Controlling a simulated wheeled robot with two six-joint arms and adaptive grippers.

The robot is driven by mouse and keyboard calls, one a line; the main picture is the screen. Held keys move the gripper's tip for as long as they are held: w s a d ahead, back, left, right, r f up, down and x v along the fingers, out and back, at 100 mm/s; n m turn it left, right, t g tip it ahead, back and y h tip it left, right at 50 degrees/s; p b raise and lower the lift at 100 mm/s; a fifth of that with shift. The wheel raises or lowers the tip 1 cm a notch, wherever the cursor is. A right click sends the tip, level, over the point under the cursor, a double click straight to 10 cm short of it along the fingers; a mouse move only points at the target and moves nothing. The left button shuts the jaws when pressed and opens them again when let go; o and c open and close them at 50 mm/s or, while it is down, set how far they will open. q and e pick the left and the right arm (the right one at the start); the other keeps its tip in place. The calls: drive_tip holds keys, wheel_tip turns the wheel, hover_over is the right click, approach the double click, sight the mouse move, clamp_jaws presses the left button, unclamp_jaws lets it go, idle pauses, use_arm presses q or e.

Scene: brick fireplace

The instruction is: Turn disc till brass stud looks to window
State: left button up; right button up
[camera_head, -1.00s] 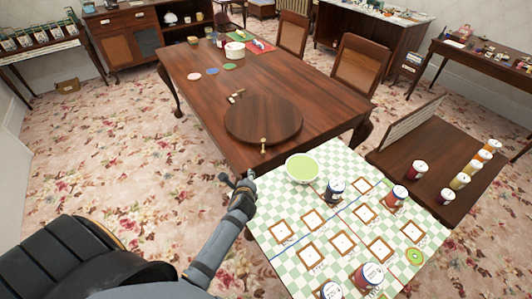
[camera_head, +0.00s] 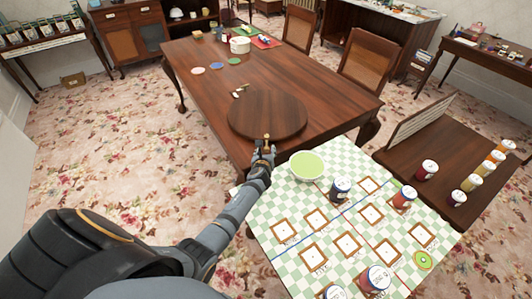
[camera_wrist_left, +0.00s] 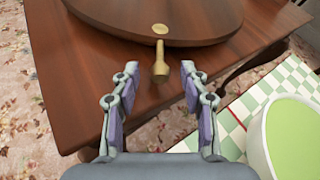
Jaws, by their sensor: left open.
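The dark round wooden disc (camera_head: 268,112) lies on the long wooden table, near its front end. A flat round brass piece (camera_wrist_left: 160,29) sits on its near rim in the left wrist view. A brass-coloured peg (camera_wrist_left: 160,64) sticks out just below it, toward me. My left gripper (camera_wrist_left: 158,78) is open, one finger on each side of the peg's near end, with gaps showing on both sides. In the head view my left gripper (camera_head: 264,147) is at the disc's near edge and partly covers the peg. No window is in view. My right gripper is not in view.
A green-checked board (camera_head: 262,222) with a green bowl (camera_head: 307,166), jars and framed squares stands close to the right of my left arm. Coloured coasters and a white pot (camera_head: 240,45) are farther back.

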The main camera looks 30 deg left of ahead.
use_arm(q)
drive_tip(key=shift+w+a+f, duration=0.15)
drive_tip(key=shift+w+f, duration=0.05)
drive_tip(key=shift+w, duration=0.3)
drive_tip(key=shift+c, duration=0.5)
clamp_jaws()
